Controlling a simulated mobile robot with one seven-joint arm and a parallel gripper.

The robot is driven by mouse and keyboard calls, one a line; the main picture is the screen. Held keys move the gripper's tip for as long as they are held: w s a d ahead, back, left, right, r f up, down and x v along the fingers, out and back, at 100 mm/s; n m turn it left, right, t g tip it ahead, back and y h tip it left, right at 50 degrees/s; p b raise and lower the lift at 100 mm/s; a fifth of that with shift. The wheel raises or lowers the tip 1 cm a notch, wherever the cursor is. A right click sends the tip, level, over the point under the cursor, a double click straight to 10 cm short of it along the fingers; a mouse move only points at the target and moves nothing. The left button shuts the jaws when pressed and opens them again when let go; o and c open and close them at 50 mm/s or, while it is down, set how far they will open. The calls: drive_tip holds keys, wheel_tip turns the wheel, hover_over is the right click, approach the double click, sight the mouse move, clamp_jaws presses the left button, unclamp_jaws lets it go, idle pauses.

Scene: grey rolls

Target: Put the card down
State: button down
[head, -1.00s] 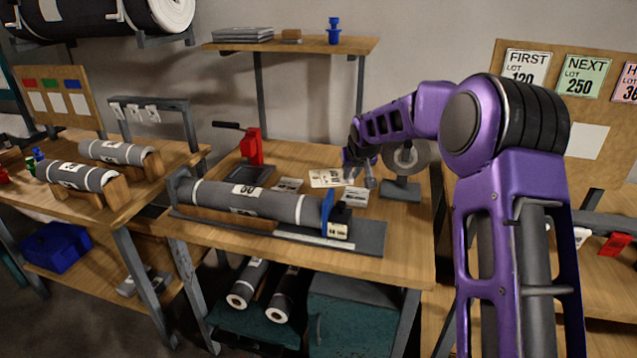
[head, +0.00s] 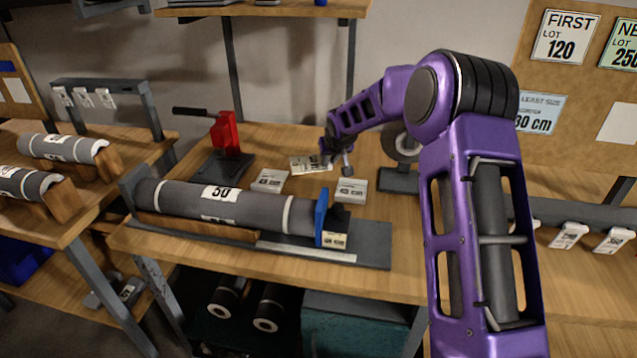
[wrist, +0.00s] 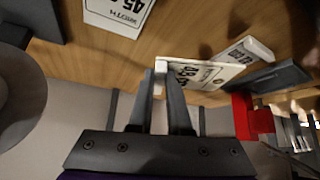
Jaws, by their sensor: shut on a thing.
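My gripper (head: 338,166) is low over the workbench (head: 362,276), behind the right end of the grey roll. In the wrist view my gripper (wrist: 161,82) is shut on the near edge of a white card (wrist: 208,74) with large black print. In the head view this card (head: 308,164) extends left from the fingers, close to the bench top. I cannot tell whether it touches the wood. Two more printed cards lie on the bench, one to the left (head: 269,180) and one in front (head: 351,191).
A grey roll marked 50 (head: 230,202) lies in a cradle with a blue end plate (head: 321,216). A red hand press (head: 225,135) stands behind it on the left. A tape dispenser (head: 398,180) stands right of my gripper. Bare wood lies between the press and the card.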

wheel_tip(320, 180, down, 8)
drive_tip(key=shift+r+b, duration=0.2)
drive_tip(key=shift+b, duration=0.2)
drive_tip(key=shift+f, duration=0.2)
drive_tip(key=c, duration=0.9)
unclamp_jaws()
drive_tip(key=shift+o, duration=0.2)
drive_tip(key=shift+r, duration=0.1)
drive_tip(key=shift+r, duration=0.25)
drive_tip(key=p+v, duration=0.1)
drive_tip(key=v, duration=1)
drive_tip(key=shift+s+r, duration=0.25)
drive_tip(key=shift+s, duration=0.15)
